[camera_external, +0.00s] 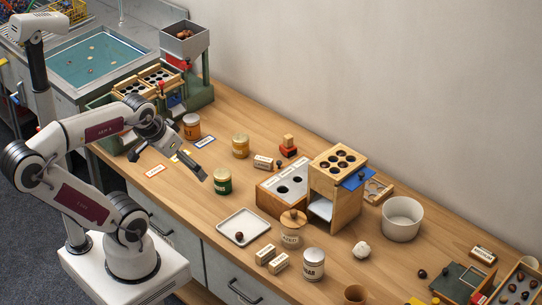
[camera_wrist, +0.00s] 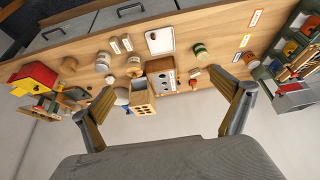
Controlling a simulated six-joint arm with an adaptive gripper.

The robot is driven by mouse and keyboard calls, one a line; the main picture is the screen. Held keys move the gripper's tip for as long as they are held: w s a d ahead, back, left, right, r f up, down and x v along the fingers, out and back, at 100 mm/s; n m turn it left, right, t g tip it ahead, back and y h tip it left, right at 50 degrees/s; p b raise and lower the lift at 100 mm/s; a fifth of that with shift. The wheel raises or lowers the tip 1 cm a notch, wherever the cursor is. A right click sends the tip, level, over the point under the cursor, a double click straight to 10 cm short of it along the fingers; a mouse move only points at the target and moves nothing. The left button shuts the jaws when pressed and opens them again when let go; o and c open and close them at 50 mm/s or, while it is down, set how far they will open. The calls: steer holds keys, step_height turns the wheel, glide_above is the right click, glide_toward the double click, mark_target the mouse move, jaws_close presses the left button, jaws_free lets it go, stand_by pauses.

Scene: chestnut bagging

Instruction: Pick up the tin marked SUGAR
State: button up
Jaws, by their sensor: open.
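The SUGAR tin (camera_external: 313,264) is a white cylinder with a silvery lid, standing upright at the front of the wooden bench; part of its label reads "GAR". In the wrist view it appears to be the small pale tin (camera_wrist: 103,61) left of centre. My gripper (camera_external: 168,164) is open and empty over the bench's left part, well to the left of the tin and apart from it. Its two fingers spread wide in the wrist view (camera_wrist: 162,84). A wooden-lidded jar (camera_external: 292,230) stands just behind and left of the tin.
Two small labelled blocks (camera_external: 271,258) lie left of the tin, with a white tray (camera_external: 226,222) beyond them. A wooden stand (camera_external: 345,212) and white bowl (camera_external: 402,218) are behind. A brown cup (camera_external: 355,294) is to the right. A green-labelled jar (camera_external: 222,181) stands nearer my gripper.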

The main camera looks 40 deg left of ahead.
steer(key=c, duration=1.1)
steer(key=shift+o, duration=0.2)
steer(key=shift+w, duration=0.1)
